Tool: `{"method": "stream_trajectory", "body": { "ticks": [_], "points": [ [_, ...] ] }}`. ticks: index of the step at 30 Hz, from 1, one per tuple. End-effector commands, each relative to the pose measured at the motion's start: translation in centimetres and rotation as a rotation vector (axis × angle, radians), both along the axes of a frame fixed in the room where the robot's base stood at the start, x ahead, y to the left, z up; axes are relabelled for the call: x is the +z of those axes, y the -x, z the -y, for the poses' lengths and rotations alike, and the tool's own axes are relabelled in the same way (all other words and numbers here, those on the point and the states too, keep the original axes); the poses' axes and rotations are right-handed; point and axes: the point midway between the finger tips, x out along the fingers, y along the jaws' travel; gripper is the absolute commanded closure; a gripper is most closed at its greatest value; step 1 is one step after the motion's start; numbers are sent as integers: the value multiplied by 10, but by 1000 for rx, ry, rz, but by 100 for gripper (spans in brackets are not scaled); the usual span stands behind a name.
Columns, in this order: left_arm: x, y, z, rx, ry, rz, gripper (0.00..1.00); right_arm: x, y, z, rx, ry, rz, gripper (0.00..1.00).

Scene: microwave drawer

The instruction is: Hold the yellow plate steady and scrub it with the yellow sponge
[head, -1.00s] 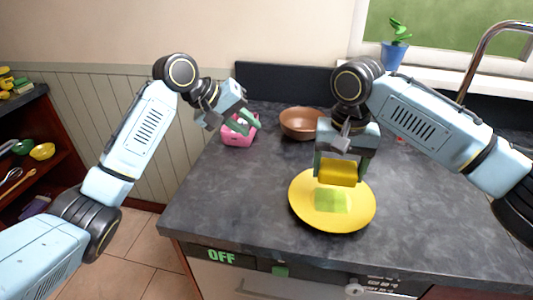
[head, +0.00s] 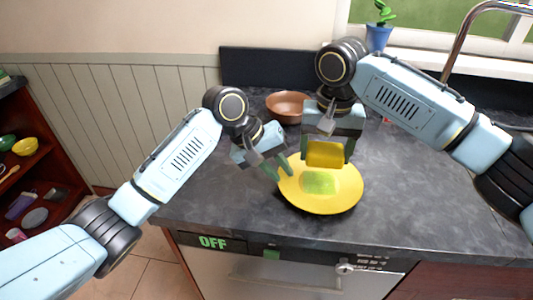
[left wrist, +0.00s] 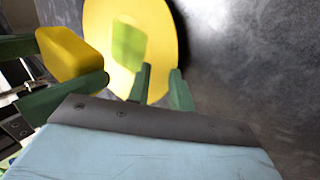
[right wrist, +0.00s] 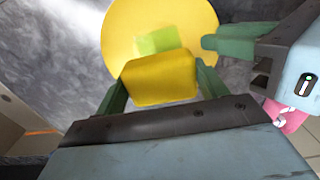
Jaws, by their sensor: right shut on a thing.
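The yellow plate (head: 345,195) lies flat on the dark counter, with a green patch (head: 319,183) near its middle. The patch also shows in the left wrist view (left wrist: 128,45). My right gripper (head: 328,158) is shut on the yellow sponge (head: 327,153), which it holds just above the plate's far part; the right wrist view also shows the sponge (right wrist: 160,78). I cannot tell whether the sponge touches the plate. My left gripper (head: 279,172) is at the plate's left rim, its fingers (left wrist: 160,75) a little apart. Whether the rim lies between them is unclear.
A brown bowl (head: 287,106) stands behind the plate. A pink object (right wrist: 288,115) shows beyond my left gripper in the right wrist view. A blue flower pot (head: 378,37) stands on the sill, near the tap (head: 452,45). The counter right of the plate is clear.

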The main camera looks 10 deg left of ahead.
Motion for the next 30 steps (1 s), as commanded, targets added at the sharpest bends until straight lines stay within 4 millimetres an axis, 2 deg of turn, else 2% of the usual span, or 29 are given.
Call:
{"method": "stream_trajectory", "body": {
  "ticks": [6,16,21,26,27,30],
  "points": [
    [-17,-1,11,1,0,-1,78,0,0,0,0,0,0,46],
    [-19,-2,12,1,0,1,78,0,0,0,0,0,0,46],
    [-19,-2,12,1,0,1,100,0,0,0,0,0,0,46],
    [-19,-2,12,1,-1,0,100,0,0,0,0,0,0,46],
    [-19,-2,12,1,-1,0,81,0,0,0,0,0,0,46],
    [-19,-2,12,1,-1,0,68,0,0,0,0,0,0,46]
  ]
}}
